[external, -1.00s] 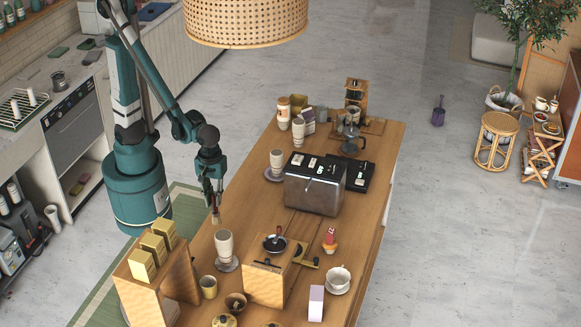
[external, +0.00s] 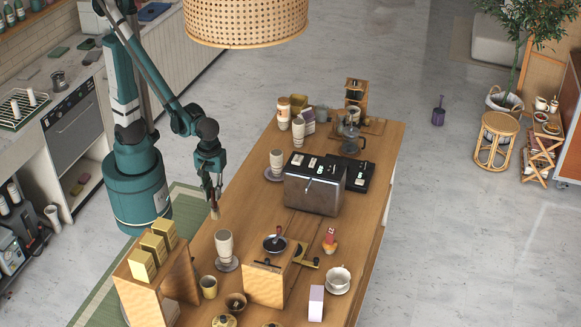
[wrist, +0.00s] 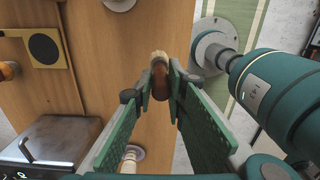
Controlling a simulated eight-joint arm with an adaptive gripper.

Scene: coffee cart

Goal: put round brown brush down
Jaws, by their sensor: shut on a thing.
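The round brown brush (wrist: 159,78) is between the green finger pads of my gripper (wrist: 163,92) in the wrist view, with its pale tip pointing away from the camera. In the external view my gripper (external: 213,192) hangs near the left edge of the wooden counter (external: 258,200), shut on the brush. The brush (external: 214,212) points down below the fingers there. It appears to be above the counter; the exact gap is hard to tell.
A tall cup (external: 224,245) stands on a saucer below the gripper in the external view. Another cup (external: 276,162) is farther up the counter. The metal toaster (external: 313,190) and a wooden grinder box (external: 266,284) stand to the right.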

